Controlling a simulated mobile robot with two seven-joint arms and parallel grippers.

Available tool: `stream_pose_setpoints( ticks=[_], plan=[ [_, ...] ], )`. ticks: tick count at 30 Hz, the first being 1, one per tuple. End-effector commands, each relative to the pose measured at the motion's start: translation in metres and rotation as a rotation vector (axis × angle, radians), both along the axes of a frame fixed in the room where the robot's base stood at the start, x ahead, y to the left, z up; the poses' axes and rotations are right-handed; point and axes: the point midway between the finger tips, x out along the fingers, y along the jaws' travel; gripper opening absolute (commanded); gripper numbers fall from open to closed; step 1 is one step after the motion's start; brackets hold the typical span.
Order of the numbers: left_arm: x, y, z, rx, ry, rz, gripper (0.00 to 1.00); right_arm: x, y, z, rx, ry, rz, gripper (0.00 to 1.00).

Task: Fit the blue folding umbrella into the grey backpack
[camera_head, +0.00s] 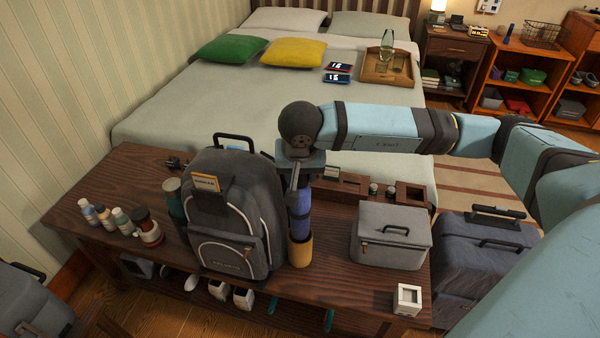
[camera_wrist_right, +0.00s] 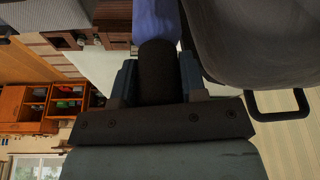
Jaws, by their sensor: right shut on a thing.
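The grey backpack (camera_head: 235,225) stands upright on the dark wooden bench, with a black top handle and an orange-edged tag. My right gripper (camera_head: 299,165) is just right of its upper part, pointing down, and is shut on the blue folding umbrella (camera_head: 300,212). The umbrella is upright beside the backpack; its lower end is hidden in or behind a tan cylinder (camera_head: 300,252). In the right wrist view, the fingers (camera_wrist_right: 157,82) clasp the umbrella's dark handle, its blue part (camera_wrist_right: 157,20) lies beyond, and the backpack (camera_wrist_right: 255,40) is close on the right. My left gripper is out of view.
A grey lidded case (camera_head: 390,238) and a small white cube (camera_head: 407,299) are on the bench's right. Several small bottles (camera_head: 103,218) and a teal bottle (camera_head: 174,198) are left of the backpack. The bed (camera_head: 200,110) is behind; a dark case (camera_head: 484,262) stands at right.

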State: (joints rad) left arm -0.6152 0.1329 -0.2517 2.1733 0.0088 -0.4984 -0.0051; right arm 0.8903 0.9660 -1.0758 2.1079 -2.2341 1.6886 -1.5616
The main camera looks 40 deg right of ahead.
Motion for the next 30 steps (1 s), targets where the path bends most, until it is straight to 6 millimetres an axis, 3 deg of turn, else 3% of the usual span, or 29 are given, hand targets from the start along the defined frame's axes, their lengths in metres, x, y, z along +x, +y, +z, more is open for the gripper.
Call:
stream_pose_setpoints(
  ticks=[30],
  plan=[
    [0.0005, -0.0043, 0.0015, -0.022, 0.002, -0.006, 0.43, 0.0, 0.0001, -0.0001, 0.001, -0.001, 0.0, 0.0]
  ],
)
